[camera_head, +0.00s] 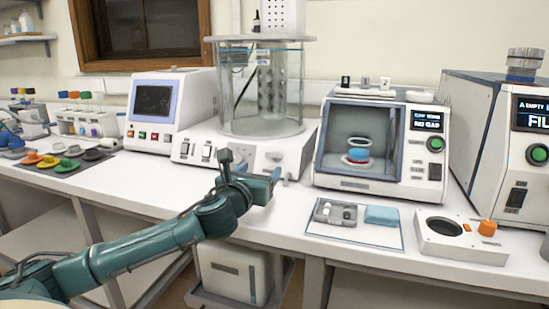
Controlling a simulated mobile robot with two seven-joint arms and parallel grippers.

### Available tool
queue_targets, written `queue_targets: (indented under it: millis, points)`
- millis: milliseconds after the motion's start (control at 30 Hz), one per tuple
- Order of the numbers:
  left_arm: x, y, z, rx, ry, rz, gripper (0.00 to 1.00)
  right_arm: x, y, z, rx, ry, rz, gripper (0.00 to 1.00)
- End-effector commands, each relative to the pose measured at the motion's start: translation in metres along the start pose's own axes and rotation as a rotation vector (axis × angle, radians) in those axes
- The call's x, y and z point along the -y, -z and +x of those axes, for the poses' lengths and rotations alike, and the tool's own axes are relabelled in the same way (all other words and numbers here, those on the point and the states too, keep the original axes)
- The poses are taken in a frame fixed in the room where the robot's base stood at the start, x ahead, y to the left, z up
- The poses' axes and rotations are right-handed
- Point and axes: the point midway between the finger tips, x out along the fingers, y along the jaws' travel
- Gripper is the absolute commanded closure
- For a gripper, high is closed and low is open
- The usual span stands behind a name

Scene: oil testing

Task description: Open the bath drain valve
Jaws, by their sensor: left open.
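The bath is a clear glass cylinder (262,95) standing on a white base (300,150) at the middle of the bench. The base front carries dark switches and small controls. My left gripper (275,175) is at the lower right of the base front and is open, pointing away from me. A small blue-grey part shows at its tip. I cannot tell whether this is the drain valve or a finger, or whether they touch. My wrist and gripper hide part of the base front. My right gripper is not in view.
A white cabinet with a window (380,145) stands right of the bath. A mat (355,236) with a grey tray (335,212) and blue cloth (382,215) lies before it. A white box with an orange knob (487,228) is at right. A screened instrument (168,110) stands left.

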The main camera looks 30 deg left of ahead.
Motion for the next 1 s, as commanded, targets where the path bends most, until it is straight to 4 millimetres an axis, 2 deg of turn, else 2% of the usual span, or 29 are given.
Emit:
queue_targets:
  millis: [100, 300, 500, 667, 933, 1000]
  points:
    - [0.0, -0.001, 0.027, 0.002, -0.003, -0.006, 0.33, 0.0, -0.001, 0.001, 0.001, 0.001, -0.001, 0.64]
    - [0.0, 0.0, 0.065, 0.0, -0.001, -0.006, 0.33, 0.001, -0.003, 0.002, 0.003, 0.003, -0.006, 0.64]
    - [0.0, 0.001, 0.089, -0.001, 0.0, -0.003, 0.33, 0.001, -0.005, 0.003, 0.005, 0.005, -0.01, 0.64]
    - [0.0, 0.001, 0.098, -0.002, 0.0, -0.002, 0.33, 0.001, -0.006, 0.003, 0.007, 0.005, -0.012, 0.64]
    - [0.0, 0.001, 0.099, -0.001, 0.001, -0.002, 0.33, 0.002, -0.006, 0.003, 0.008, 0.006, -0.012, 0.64]
    - [0.0, 0.001, 0.098, -0.001, 0.0, -0.002, 0.37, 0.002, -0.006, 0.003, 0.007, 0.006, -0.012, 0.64]
